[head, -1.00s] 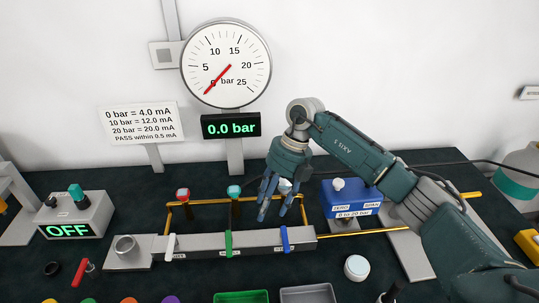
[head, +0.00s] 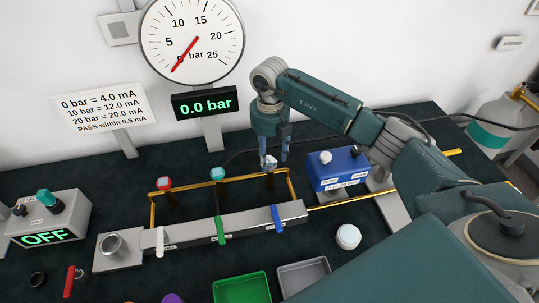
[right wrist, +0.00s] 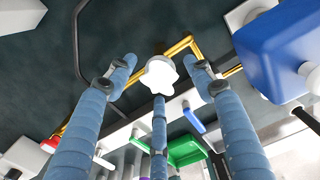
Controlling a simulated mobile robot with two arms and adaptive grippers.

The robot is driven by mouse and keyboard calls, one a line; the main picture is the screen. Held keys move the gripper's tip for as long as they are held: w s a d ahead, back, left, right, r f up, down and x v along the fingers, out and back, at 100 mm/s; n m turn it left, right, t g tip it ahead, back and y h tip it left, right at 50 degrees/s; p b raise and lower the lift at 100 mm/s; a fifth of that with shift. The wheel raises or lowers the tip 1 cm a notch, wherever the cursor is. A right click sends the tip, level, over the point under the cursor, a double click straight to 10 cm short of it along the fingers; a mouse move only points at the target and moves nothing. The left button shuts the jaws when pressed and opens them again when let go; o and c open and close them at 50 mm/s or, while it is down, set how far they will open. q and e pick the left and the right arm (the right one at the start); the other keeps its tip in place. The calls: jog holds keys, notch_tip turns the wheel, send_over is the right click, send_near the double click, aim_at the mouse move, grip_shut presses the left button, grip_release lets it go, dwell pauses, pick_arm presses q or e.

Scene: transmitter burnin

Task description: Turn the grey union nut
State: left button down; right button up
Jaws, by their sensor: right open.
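A pale grey-white lobed knob (head: 268,163) stands on a stem behind the grey manifold block (head: 190,233); it also shows in the right wrist view (right wrist: 158,76). No part is plainly marked as the union nut, and I cannot tell for certain that this knob is it. My right gripper (head: 275,154) points down at the knob with its three blue fingers spread. In the right wrist view the fingers lie around the knob's outline, with gaps at the sides; I cannot tell whether any finger touches it. My left gripper is out of view.
Red (head: 164,184) and teal (head: 217,174) knobs stand left of the pale one, by gold piping (head: 292,186). A blue transmitter (head: 335,170) is close on the right. White, green and blue levers cross the manifold. The gauge display (head: 205,103) reads 0.0 bar.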

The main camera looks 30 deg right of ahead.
jog(key=shift+f, duration=0.95)
jog(key=c, duration=1.2)
jog(key=m, duration=0.5)
jog(key=shift+m+b, duration=0.3)
jog(key=shift+m, duration=0.1)
jog(key=m, duration=0.5)
jog(key=shift+r, duration=0.1)
jog(key=shift+m, duration=0.4)
jog(key=o, duration=1.2)
